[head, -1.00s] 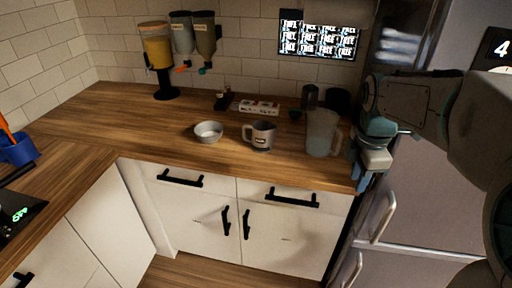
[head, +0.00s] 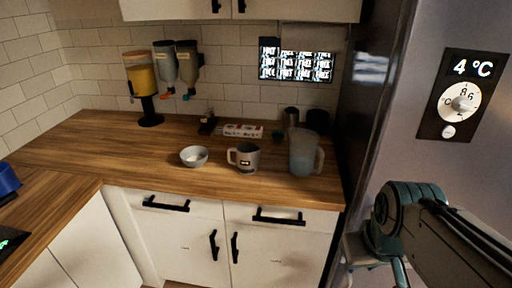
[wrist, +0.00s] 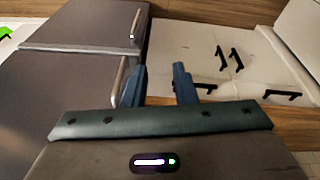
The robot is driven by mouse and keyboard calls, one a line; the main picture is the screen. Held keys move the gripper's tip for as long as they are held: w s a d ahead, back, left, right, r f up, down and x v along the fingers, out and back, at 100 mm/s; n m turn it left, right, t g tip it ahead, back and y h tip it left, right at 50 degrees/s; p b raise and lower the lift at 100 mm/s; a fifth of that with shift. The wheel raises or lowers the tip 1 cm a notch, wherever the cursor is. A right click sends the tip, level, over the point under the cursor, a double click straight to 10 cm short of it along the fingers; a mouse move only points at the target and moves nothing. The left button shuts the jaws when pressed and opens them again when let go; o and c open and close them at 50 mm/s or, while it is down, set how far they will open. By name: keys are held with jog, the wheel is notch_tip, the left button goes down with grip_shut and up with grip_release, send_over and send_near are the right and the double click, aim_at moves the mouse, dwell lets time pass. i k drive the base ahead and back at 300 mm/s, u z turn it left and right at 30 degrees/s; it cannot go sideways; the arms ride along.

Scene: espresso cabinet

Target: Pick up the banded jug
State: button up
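Two jug-like vessels stand upright on the wooden counter (head: 120,160) in the head view. One is a small grey jug (head: 247,160) with a pale handle on its left and a dark label-like patch on its front. The other is a taller, bluish, see-through jug (head: 302,155) to its right, with its handle on the right. I cannot tell for sure which one is the banded jug. My gripper (wrist: 158,72) is open and empty in the wrist view, its two blue fingers apart. It is off the counter, low in front of the fridge, touching neither jug.
A white bowl (head: 194,157) sits left of the grey jug. Dispensers (head: 144,85) and a white box (head: 243,130) stand at the back. Dark canisters (head: 292,117) are behind the tall jug. The fridge (head: 425,150) borders the counter's right end. The counter's front middle is clear.

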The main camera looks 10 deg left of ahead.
aim_at(248, 155)
jog(key=k, duration=0.55)
jog(key=u, duration=0.85)
jog(key=i, duration=0.65)
jog(key=u, duration=0.85)
jog(key=i, duration=0.8)
jog(key=z, duration=0.8)
jog(key=i, duration=0.9)
jog(key=z, duration=0.9)
